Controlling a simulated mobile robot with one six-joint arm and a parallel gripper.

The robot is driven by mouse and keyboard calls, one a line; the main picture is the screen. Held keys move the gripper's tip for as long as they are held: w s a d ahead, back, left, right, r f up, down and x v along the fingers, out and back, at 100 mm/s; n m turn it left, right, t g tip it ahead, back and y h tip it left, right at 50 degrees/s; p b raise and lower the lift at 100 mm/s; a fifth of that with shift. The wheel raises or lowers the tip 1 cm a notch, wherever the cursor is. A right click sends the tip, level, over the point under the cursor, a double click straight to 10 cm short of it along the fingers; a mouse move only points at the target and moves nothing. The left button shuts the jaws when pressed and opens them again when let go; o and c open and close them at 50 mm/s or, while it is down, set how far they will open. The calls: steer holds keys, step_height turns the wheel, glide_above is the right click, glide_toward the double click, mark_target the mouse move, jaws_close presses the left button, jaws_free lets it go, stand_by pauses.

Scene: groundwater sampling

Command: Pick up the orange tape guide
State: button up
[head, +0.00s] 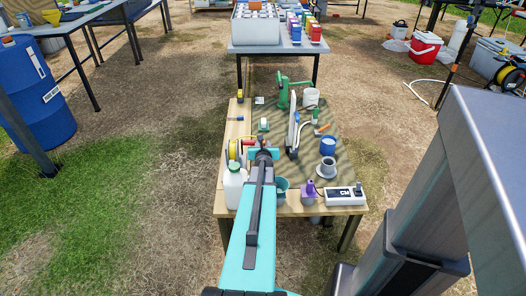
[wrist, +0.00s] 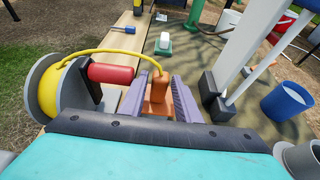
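The orange tape guide (wrist: 158,92) stands between my gripper's two grey fingers in the wrist view. A yellow tape arches from a reel (wrist: 52,92) at the left to the top of the guide. My gripper (wrist: 160,86) is open around the guide, with a finger on each side and narrow gaps near its upper part. Whether either finger touches its lower part is hidden. In the head view my gripper (head: 263,153) is over the table's left side, and my arm hides the guide.
The wooden table (head: 352,211) also bears a white jug (head: 234,186) near my gripper, a tall grey-white frame (head: 293,133), a blue cup (head: 327,146), a grey cup (head: 327,168), a purple bottle (head: 309,192) and a white meter (head: 343,195). A red cylinder (wrist: 111,74) sits beside the reel.

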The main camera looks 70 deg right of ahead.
steer(key=shift+x, duration=2.9)
jaws_close()
steer(key=shift+r, duration=0.1)
step_height(320, 180, up, 18)
steer(key=p, duration=1.5)
steer(key=shift+p, duration=0.3)
steer(key=shift+w, duration=0.1)
